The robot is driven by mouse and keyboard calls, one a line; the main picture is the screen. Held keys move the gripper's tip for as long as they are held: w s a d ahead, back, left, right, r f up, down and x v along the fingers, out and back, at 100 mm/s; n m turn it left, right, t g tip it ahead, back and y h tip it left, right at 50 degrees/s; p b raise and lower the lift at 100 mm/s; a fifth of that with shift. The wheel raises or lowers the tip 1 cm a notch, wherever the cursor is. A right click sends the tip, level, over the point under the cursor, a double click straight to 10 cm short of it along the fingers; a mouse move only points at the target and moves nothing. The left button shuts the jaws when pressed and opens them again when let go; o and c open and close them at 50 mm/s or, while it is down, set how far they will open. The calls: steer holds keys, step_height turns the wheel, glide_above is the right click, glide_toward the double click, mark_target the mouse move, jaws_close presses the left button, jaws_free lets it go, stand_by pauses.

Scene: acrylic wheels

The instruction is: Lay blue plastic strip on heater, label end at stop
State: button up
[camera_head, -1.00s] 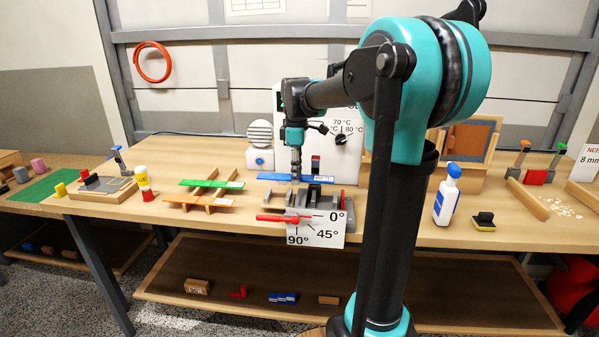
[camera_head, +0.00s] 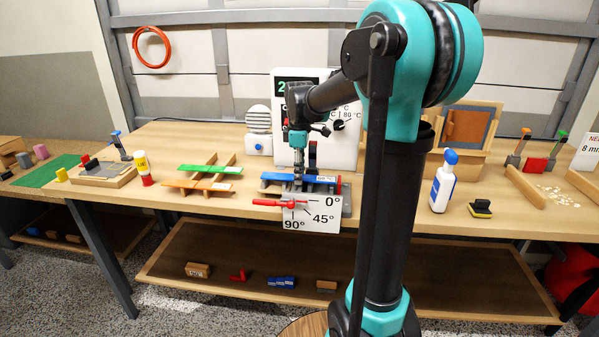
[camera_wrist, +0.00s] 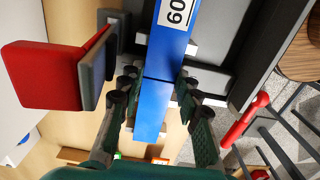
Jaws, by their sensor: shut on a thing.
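The blue plastic strip (camera_head: 275,177) lies crosswise over the grey bending fixture (camera_head: 346,198), its white label at the right end. My gripper (camera_head: 299,180) points down and is shut on the strip near its middle. In the wrist view the strip (camera_wrist: 154,105) runs between my two fingers (camera_wrist: 158,92), with the printed label at the top. Whether the strip rests on the fixture or hangs just above it, I cannot tell. The white controller (camera_head: 290,120) with a temperature dial stands behind. The heater element and the stop are not clearly distinguishable.
A red lever (camera_head: 281,203) and an angle plate (camera_head: 312,216) are at the fixture's front. Green (camera_head: 205,170) and orange (camera_head: 200,185) strips lie on wooden supports to the left. A white bottle (camera_head: 442,185) stands right.

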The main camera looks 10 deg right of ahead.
steer(key=shift+f, duration=0.2)
stand_by(0.4)
steer(key=o, duration=1.3)
step_height(320, 180, up, 19)
stand_by(0.5)
